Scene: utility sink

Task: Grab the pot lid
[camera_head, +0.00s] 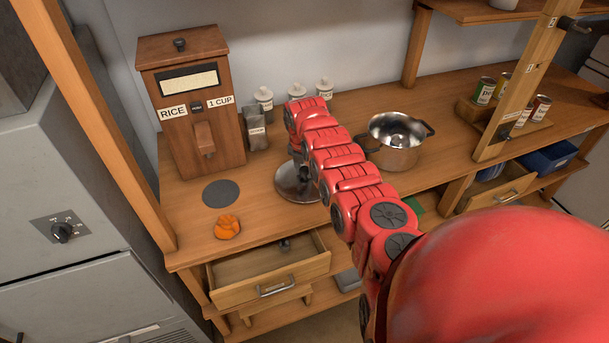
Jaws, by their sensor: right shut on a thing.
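I cannot tell whether the lid touches the counter or is slightly raised. The open metal pot (396,152) with dark handles stands on the counter to the right of my arm. My left gripper is not in view.
A wooden rice dispenser (193,105) stands at the back left. A dark round mat (221,193) and an orange item (228,227) lie in front of it. White jars (264,102) stand by the wall. A drawer (272,272) is open below. Cans (484,91) stand on the right.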

